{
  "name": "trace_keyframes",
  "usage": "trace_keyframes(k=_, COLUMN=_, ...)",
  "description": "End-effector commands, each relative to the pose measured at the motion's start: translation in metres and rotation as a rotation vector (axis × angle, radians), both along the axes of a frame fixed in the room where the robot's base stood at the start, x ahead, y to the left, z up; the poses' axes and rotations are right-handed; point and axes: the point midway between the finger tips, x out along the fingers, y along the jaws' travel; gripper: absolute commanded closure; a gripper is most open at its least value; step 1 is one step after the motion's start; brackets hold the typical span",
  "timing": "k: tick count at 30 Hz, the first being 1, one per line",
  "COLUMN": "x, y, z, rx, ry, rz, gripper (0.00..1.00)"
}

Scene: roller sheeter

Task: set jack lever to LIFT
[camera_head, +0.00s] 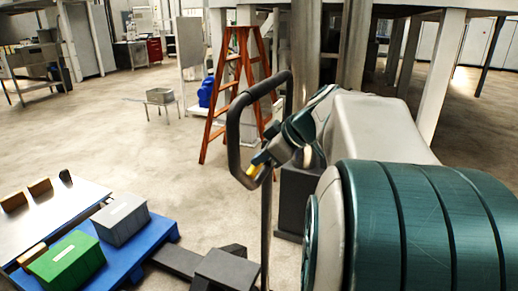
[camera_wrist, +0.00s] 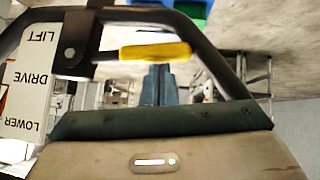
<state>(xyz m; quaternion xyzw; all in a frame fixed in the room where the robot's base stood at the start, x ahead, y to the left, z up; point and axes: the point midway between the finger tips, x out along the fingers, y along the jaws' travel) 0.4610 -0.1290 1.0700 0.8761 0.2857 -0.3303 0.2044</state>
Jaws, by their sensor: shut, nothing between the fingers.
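The pallet jack's dark loop handle (camera_head: 234,130) stands upright in the head view, with its bars also framing the top of the wrist view (camera_wrist: 228,62). The yellow-ended jack lever (camera_wrist: 155,51) sticks out from a dark pivot inside the loop; its yellow end (camera_head: 252,171) also shows in the head view. A white plate (camera_wrist: 30,95) reads LIFT, DRIVE and LOWER from top to bottom. The lever is nearest LIFT in the picture, but its exact setting is unclear. My gripper (camera_wrist: 160,72) is shut and empty, close to the lever; contact cannot be told.
A blue pallet (camera_head: 128,262) at lower left bears a green box (camera_head: 68,262) and a grey box (camera_head: 120,220). A metal-topped surface (camera_head: 60,210) lies beside them. An orange ladder (camera_head: 237,85) stands behind the handle. The floor at left centre is clear.

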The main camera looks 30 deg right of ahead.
Motion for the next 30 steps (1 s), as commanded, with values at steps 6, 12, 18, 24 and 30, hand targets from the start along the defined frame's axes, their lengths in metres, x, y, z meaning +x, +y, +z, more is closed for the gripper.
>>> trace_keyframes(k=6, x=0.0, y=0.001, z=-0.001, rx=-0.001, ry=0.002, rz=0.002, gripper=1.0)
trace_keyframes(k=12, x=0.0, y=0.001, z=0.0, rx=0.0, ry=0.003, rz=0.003, gripper=1.0)
trace_keyframes(k=18, x=-0.002, y=0.004, z=0.024, rx=-0.003, ry=0.0, rz=0.005, gripper=1.0)
trace_keyframes(k=24, x=-0.019, y=-0.006, z=0.06, rx=-0.004, ry=-0.003, rz=-0.002, gripper=1.0)
trace_keyframes(k=30, x=-0.045, y=-0.021, z=0.09, rx=-0.003, ry=-0.003, rz=0.002, gripper=1.0)
